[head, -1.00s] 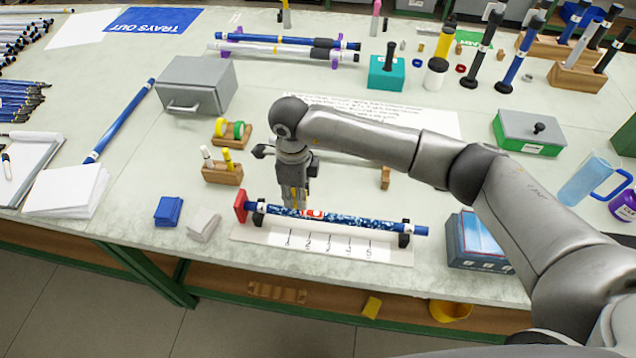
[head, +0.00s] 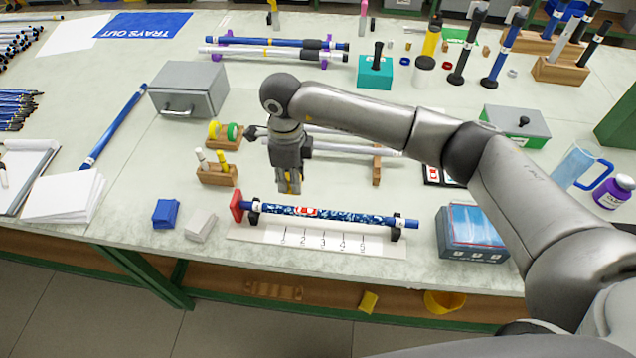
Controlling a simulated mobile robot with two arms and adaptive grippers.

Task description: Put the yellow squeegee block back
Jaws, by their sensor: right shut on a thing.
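My right gripper (head: 289,187) points down just behind and above the patterned rod. It is shut on a small yellow piece, the yellow squeegee block (head: 294,187), mostly hidden by the fingers. The blue rod (head: 345,216) with a dark blue patterned wrap and a red-and-white patch lies in two black supports on a white base (head: 262,235) with a numbered scale. A red stop (head: 236,205) stands at its left end. A blue block (head: 166,213) and a whitish block (head: 200,227) lie left of the base. My left gripper is not in view.
A wooden holder (head: 217,174) with upright pens and a tape holder (head: 223,135) stand left of my right gripper. A grey drawer box (head: 188,90) is farther back. A blue box (head: 472,235) stands right of the base. The table's front edge is close to the blocks.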

